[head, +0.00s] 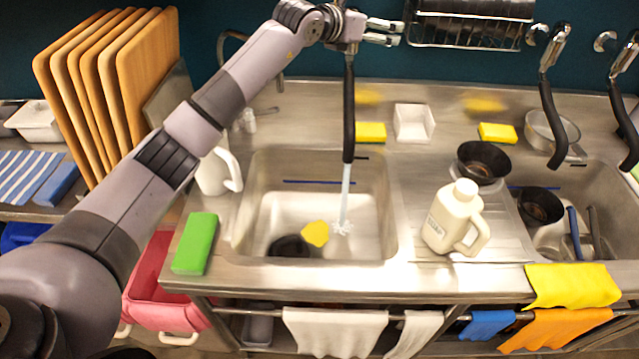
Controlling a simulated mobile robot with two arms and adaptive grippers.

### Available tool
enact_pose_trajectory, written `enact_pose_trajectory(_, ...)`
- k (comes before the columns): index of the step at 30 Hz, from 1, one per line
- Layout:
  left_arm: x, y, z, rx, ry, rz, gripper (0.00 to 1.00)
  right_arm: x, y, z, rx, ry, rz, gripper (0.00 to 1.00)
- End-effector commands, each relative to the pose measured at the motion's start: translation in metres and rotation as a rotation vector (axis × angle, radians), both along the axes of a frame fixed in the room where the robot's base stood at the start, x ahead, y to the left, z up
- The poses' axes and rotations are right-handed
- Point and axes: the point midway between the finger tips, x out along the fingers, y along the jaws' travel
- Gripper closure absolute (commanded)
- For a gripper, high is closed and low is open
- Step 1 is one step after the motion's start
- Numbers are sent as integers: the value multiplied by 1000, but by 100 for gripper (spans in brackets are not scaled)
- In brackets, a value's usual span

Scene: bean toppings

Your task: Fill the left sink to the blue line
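The left sink (255,200) is a steel basin in the middle of the counter. A blue line (305,182) runs along its back wall. A black hanging spout (349,110) pours a stream of water (345,195) into it, splashing low in the basin. The water level is hard to make out and looks well below the line. A yellow sponge (316,233) and a dark bowl (289,246) are in the sink. My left gripper (397,34) is up by the spout's top, its fingers slightly apart with nothing visible between them. My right gripper is out of view.
A white jug (453,218) stands right of the left sink, and another (216,172) on its left. A green sponge (195,243) lies at front left. The right sink (600,185) holds a pan. Cutting boards (150,60) stand at left.

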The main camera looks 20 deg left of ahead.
Motion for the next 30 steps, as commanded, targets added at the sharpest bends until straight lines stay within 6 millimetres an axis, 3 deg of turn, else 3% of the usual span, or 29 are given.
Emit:
enact_pose_trajectory(14, 0, -6, 0, 0, 0, 0, 7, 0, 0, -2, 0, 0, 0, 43)
enact_pose_trajectory(23, 11, -22, 0, 0, 0, -1, 7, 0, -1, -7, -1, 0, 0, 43)
enact_pose_trajectory(30, -3, -13, 3, 0, -2, 1, 7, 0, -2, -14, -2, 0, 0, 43)
